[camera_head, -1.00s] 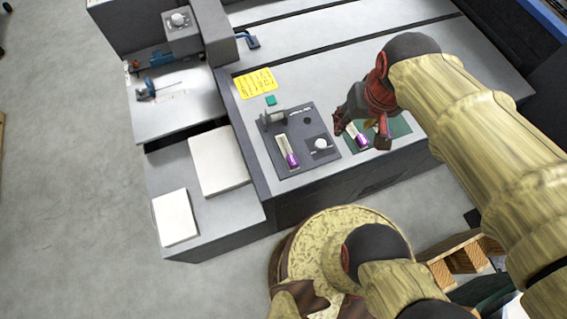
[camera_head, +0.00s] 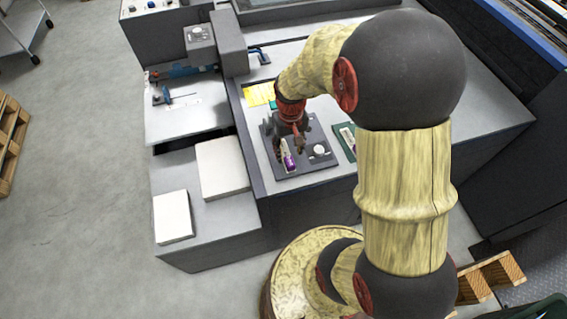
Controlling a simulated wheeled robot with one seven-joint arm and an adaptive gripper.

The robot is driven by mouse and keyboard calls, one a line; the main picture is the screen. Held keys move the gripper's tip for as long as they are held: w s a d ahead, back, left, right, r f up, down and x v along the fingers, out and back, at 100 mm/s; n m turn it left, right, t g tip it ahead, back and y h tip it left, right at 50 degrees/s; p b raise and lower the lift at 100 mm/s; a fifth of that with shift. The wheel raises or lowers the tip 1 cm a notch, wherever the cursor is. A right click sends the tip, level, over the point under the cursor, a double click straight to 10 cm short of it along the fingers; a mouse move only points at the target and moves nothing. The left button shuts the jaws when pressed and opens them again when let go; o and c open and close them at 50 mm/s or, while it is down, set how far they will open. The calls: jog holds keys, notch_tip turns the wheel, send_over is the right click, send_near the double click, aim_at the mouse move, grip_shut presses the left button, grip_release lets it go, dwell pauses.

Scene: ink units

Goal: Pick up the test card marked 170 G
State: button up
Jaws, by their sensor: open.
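A small cream and purple card (camera_head: 289,161) lies on the dark grey board (camera_head: 312,173), and its upper part is hidden by my gripper. A second pale card (camera_head: 347,134) lies on the green mat (camera_head: 340,143), partly covered by my arm. Markings on both are too small to read, so I cannot tell which says 170 G. My gripper (camera_head: 290,151) is open and points down over the board, with its fingers either side of the first card's upper end in the picture. I cannot tell its height above the card.
A round white-topped piece (camera_head: 319,149) sits on the board, right of the first card. A yellow note (camera_head: 259,94) lies behind the board. White paper stacks (camera_head: 222,167) lie on the lower shelf to the left. The bench top (camera_head: 480,110) at right is clear.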

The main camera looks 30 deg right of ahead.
aim_at(289, 160)
notch_tip(289, 160, down, 6)
jog(key=shift+s+r+b, duration=0.1)
jog(key=shift+s+b, duration=0.05)
jog(key=shift+b, duration=1)
jog(key=shift+c, duration=1.3)
grip_shut()
